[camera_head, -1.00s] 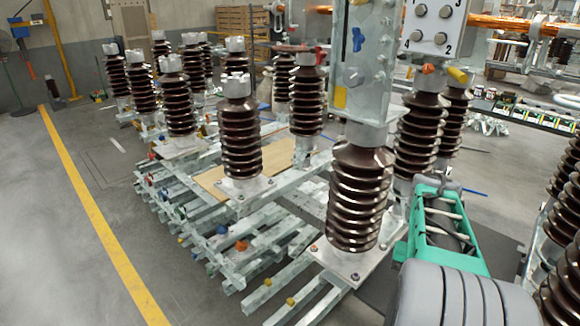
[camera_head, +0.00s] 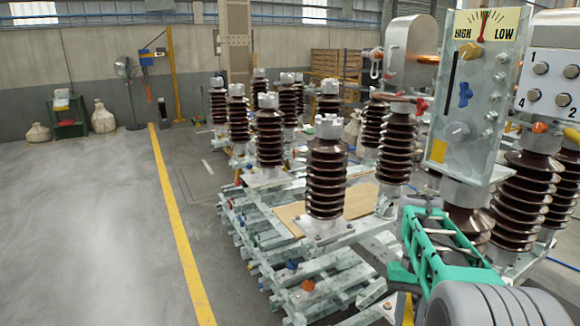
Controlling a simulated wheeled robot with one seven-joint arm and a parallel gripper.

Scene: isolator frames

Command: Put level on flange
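Brown ribbed insulators stand upright on a grey metal frame, with pale metal flanges at their tops and square plates at their feet. The nearest fully seen one has a top flange (camera_head: 329,126) and a base flange (camera_head: 324,229). My gripper end (camera_head: 436,243), with a teal frame and a dark ribbed part behind it, is at the lower right, in front of another insulator (camera_head: 470,222). Its fingertips cannot be made out, nor whether it holds anything. A small yellow piece (camera_head: 405,309) shows below it; I cannot tell what it is. I cannot identify a level.
A metal panel (camera_head: 474,90) with a HIGH/LOW dial and a blue knob stands at the right, beside a numbered box (camera_head: 552,80). Stacked metal beams (camera_head: 270,265) lie low in the middle. The floor (camera_head: 90,230) left of the yellow line (camera_head: 177,230) is clear.

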